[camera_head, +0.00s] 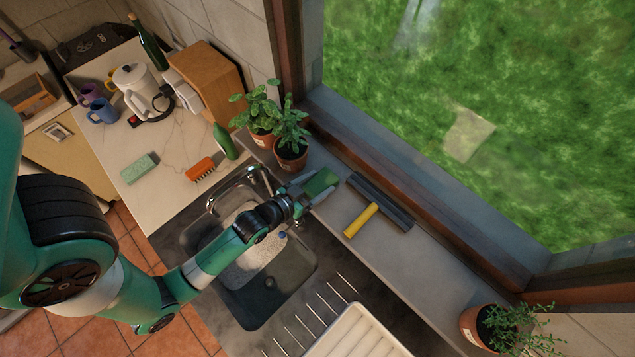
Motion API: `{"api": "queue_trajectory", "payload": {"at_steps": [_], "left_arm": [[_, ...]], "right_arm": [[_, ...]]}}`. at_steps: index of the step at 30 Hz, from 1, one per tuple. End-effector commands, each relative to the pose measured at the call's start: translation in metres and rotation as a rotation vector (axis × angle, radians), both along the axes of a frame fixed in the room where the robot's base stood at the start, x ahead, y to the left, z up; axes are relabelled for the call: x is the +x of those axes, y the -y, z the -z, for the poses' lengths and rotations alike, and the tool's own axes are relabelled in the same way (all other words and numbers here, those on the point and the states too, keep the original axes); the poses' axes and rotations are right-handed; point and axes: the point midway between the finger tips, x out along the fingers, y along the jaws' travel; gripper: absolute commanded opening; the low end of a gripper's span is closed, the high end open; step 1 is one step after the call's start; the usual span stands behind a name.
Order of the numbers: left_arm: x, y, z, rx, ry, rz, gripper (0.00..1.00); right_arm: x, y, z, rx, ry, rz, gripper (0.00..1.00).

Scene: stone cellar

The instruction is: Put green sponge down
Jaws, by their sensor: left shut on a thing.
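A dark green sponge (321,184) is in my left gripper (307,192), which is shut on it. The gripper and sponge are over the inner edge of the window sill (400,262), just right of the potted plants. I cannot tell whether the sponge touches the sill. A second, paler green sponge (139,168) lies on the counter at the left. My left arm reaches across the sink (262,290) and hides part of it. My right gripper is not in view.
A squeegee with a yellow handle (361,220) lies on the sill close right of the sponge. Two potted plants (290,152) stand to its left. An orange brush (200,169) and green bottle (224,141) are on the counter. A white drying rack (357,335) is at the bottom.

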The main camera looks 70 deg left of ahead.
Motion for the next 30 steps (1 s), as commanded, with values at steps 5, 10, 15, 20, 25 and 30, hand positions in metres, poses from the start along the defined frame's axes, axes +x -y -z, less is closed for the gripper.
{"api": "queue_trajectory", "payload": {"at_steps": [5, 10, 15, 20, 25, 30], "left_arm": [[0.000, 0.000, 0.002, 0.000, 0.000, 0.000, 0.90], [0.000, 0.000, 0.002, 0.000, 0.000, 0.000, 1.00], [0.000, 0.000, -0.002, 0.000, 0.000, 0.000, 1.00], [-0.020, 0.009, -0.008, -0.002, -0.003, 0.001, 1.00], [-0.056, 0.024, -0.024, -0.001, -0.004, 0.001, 1.00], [-0.087, 0.038, -0.037, -0.001, -0.004, 0.003, 1.00]], "right_arm": [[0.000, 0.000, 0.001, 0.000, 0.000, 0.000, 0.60], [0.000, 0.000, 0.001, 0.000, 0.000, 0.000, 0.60], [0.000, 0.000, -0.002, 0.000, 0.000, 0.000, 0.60], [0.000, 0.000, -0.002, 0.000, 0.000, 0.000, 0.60], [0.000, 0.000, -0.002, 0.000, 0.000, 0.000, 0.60], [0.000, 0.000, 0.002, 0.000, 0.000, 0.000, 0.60]]}}
